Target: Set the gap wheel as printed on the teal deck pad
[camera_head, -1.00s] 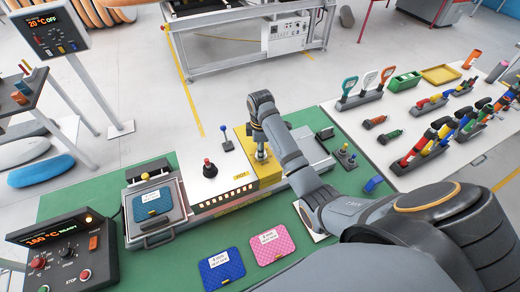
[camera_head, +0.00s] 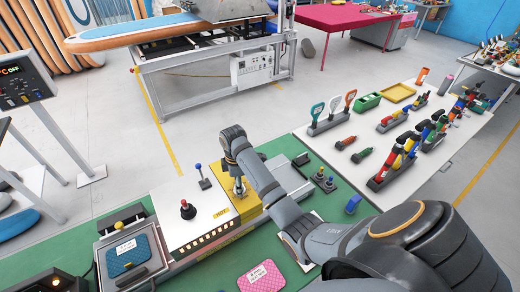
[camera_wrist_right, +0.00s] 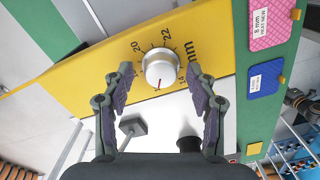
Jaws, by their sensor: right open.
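The teal deck pad (camera_head: 132,252) lies in the open metal tray (camera_head: 104,284) at the left of the machine in the head view. Its white label is too small to read. The gap wheel (camera_wrist_right: 158,68) is a silver knob on the machine's yellow panel (camera_wrist_right: 95,84). Its red mark points toward the bottom of the wrist view. Around it 20, 22 and "mm" are legible; other numbers are partly hidden. My right gripper (camera_wrist_right: 160,76) is open, its fingers on either side of the wheel with gaps. In the head view it is over the yellow panel. My left gripper is not in view.
A pink pad (camera_head: 263,277) lies on the green bench at the front; its label reads 8 mm in the wrist view. A blue pad (camera_wrist_right: 265,78) lies beside it.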

